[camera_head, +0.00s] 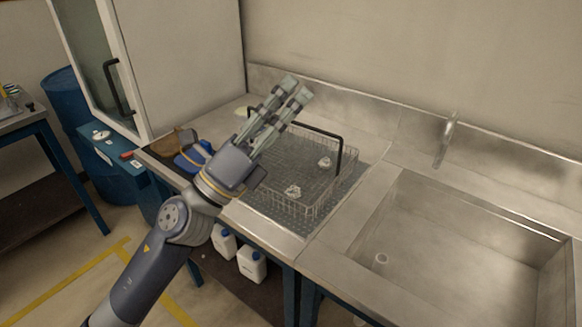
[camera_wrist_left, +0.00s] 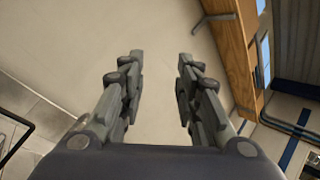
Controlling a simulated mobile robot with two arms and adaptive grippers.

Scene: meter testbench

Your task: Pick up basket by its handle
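The wire basket (camera_head: 318,207) stands on the steel counter, left of the sink, with a few small crumpled clear pieces in it. Its black handle (camera_head: 340,152) stands up as an arch over the basket; its left part is hidden behind my arm. My left gripper (camera_head: 297,90) appears in front of the basket's left side in the head view, fingers pointing up and away to the right. In the left wrist view the fingers (camera_wrist_left: 158,90) are apart with nothing between them. A dark bent bar (camera_wrist_left: 22,128), probably the handle, shows at the left edge there. My right gripper is not in view.
The sink (camera_head: 465,250) with a tap (camera_head: 447,138) is on the right. A blue item (camera_head: 193,158) and a brown item lie left of my gripper. A cabinet (camera_head: 180,60) stands behind on the left. White jugs (camera_head: 251,264) stand below the counter.

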